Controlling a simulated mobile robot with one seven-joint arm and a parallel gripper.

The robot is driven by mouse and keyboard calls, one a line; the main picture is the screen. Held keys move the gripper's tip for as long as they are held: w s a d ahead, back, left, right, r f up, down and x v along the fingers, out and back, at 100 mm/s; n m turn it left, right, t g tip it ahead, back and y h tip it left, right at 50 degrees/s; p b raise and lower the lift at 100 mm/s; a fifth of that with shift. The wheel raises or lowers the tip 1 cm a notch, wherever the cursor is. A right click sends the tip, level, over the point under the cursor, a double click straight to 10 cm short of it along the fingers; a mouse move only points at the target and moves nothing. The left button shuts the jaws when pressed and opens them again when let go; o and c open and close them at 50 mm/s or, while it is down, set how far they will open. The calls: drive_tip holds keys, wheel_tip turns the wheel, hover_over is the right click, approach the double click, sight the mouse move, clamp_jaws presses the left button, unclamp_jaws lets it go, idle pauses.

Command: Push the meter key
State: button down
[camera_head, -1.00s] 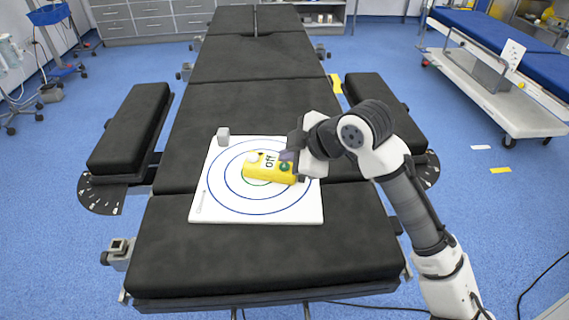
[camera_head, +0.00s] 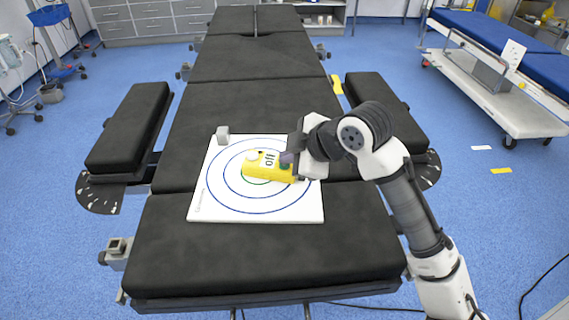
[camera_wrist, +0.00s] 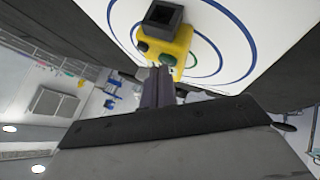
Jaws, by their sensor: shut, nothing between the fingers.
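The yellow meter (camera_head: 256,174) lies on a white board (camera_head: 212,205) with blue target rings, and its display (camera_head: 269,160) reads "off". A green key (camera_head: 284,166) is at the meter's right end, partly covered by my gripper. My gripper (camera_head: 289,158) is shut and empty, with its fingertips at or just above the green key; I cannot tell if they touch. In the wrist view, the shut fingers (camera_wrist: 158,72) point at the near end of the yellow meter (camera_wrist: 180,47), beside a green key (camera_wrist: 167,60).
The board lies on a black padded operating table (camera_head: 270,260) with side arm pads (camera_head: 130,125). The padding in front of the board is clear. A blue-topped trolley (camera_head: 500,100) stands at the right.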

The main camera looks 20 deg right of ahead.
sight(289, 167)
drive_tip(key=shift+f, duration=0.1)
idle(0.3)
drive_tip(key=shift+r, duration=0.6)
drive_tip(key=shift+r+p, duration=0.1)
drive_tip(key=shift+p, duration=0.2)
wheel_tip(289, 167, up, 6)
drive_tip(key=p, duration=0.4)
